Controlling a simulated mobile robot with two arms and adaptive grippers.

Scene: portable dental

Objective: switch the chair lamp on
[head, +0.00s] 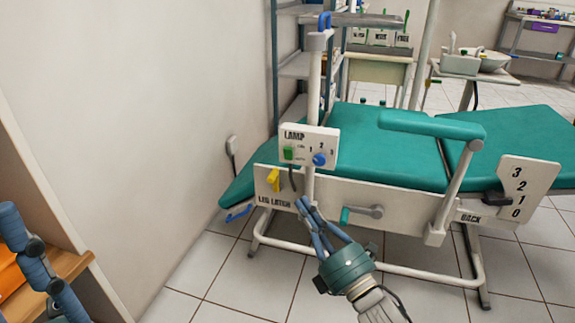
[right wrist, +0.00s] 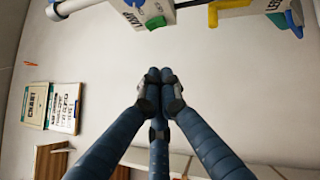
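The white LAMP panel (head: 327,139) is on a pole at the near side of the teal chair (head: 360,140). It has a green switch (head: 288,154) at its left and a blue knob (head: 319,160) at its right. In the right wrist view the panel (right wrist: 132,14) shows at the top edge, partly cut off. My right gripper (head: 302,203) is below the panel, apart from it. Its fingertips (right wrist: 160,80) are together with nothing visible between them. Part of my left gripper (head: 32,264) shows at the lower left; its fingertips are not clear.
Below the panel is the LEG LATCH plate with a yellow lever (head: 273,180). A teal-handled crank (head: 365,212) and a BACK plate (head: 525,185) are further right. A wooden shelf (head: 75,263) is at the left. The tiled floor in front of the chair is clear.

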